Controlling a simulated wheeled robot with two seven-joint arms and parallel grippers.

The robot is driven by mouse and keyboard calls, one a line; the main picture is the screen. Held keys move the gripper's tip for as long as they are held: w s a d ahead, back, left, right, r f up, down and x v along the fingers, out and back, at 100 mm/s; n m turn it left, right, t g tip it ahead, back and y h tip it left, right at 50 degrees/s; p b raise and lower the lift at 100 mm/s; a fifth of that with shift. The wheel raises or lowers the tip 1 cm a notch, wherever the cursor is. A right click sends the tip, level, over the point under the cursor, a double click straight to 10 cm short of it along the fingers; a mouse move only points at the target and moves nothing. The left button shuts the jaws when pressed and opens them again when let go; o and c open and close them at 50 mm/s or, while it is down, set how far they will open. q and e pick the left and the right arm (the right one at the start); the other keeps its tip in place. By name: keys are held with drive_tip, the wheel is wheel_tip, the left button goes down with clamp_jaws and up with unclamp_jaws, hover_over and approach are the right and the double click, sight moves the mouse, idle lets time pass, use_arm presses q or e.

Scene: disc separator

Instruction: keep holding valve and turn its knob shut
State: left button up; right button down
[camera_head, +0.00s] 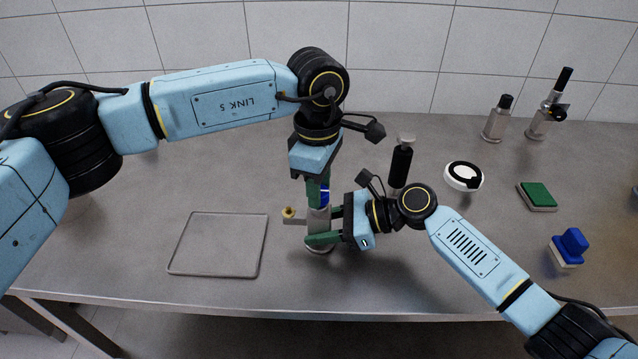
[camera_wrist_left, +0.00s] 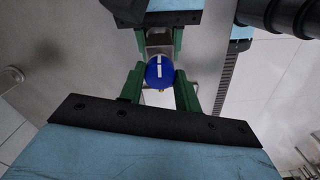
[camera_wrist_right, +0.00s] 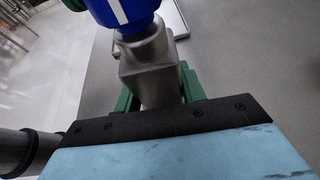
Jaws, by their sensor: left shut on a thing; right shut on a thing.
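The valve (camera_head: 316,226) stands upright on the table, with a grey metal body, a side port with a brass end (camera_head: 289,213) pointing left, and a blue knob (camera_head: 325,194) on top. My right gripper (camera_head: 325,226) is shut on the valve body from the right; the grey body (camera_wrist_right: 150,75) also shows between its green fingers in the right wrist view. My left gripper (camera_head: 318,190) points down from above and is shut on the knob. In the left wrist view the knob (camera_wrist_left: 159,72) shows a white line along the picture's vertical. The fingers hide part of the knob and body.
A shallow tray (camera_head: 219,243) lies left of the valve. Behind my right gripper stands a black bottle (camera_head: 401,163). Farther right are a white round item (camera_head: 463,176), two metal fittings (camera_head: 497,119), a green pad (camera_head: 537,196) and a blue-topped block (camera_head: 567,248).

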use_arm(q)
drive_tip(key=o, duration=1)
drive_tip(key=shift+r, duration=0.1)
wheel_tip(320, 180, up, 12)
drive_tip(key=shift+a+f, duration=0.1)
use_arm(e)
drive_tip(key=c, duration=0.8)
unclamp_jaws()
drive_tip(key=shift+o, duration=0.2)
